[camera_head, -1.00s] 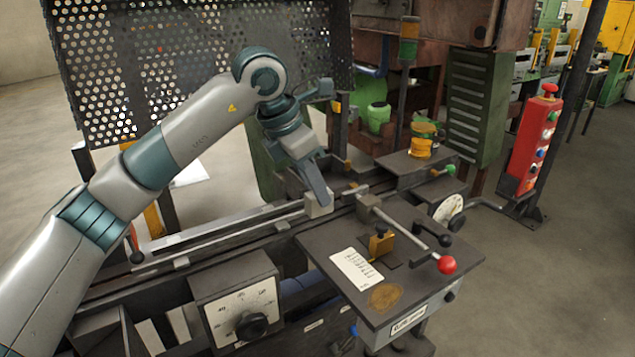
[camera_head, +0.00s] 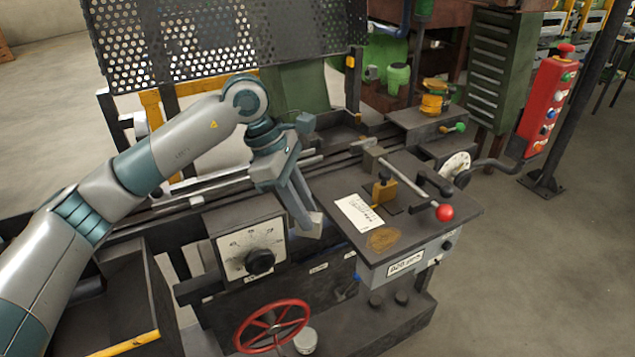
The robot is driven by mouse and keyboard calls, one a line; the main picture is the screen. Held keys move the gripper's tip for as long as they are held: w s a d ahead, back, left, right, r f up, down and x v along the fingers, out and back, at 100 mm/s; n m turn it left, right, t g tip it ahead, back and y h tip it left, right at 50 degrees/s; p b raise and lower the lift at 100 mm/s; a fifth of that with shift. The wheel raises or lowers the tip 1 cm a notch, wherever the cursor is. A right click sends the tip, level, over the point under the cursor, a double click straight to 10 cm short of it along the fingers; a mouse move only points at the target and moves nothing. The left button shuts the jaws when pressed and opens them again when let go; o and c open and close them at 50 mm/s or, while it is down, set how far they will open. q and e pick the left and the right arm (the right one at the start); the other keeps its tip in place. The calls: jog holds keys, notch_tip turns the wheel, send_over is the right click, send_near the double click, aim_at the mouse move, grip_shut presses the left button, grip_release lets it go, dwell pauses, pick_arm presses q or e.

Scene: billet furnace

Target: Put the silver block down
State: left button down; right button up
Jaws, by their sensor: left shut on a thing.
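The silver block (camera_head: 313,226) is a small pale grey piece at the lower end of my left gripper (camera_head: 303,218). My left gripper points down and is shut on the block. It hangs in front of the machine's rails, between the white dial plate (camera_head: 252,249) and the dark plate with the paper. Whether the block touches anything below it is hard to tell; it looks held clear. My right gripper is out of view.
A red handwheel (camera_head: 271,326) is below. A red button box (camera_head: 547,105) stands right. A dark open bin (camera_head: 120,300) is lower left.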

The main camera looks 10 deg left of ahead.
pick_arm(q)
jog(key=s+a+f+m+g+y, duration=0.2)
jog(key=s+a+f+m, duration=0.4)
jog(key=f, duration=0.5)
jog(key=s+a+f+m+g+y, duration=0.2)
jog(key=s+a+f+m, duration=0.4)
jog(key=s+f+m, duration=0.4)
jog(key=shift+s+a+f+m, duration=0.15)
jog(key=shift+s+f+m, duration=0.25)
jog(key=shift+s+f, duration=0.35)
jog(key=shift+w, duration=0.15)
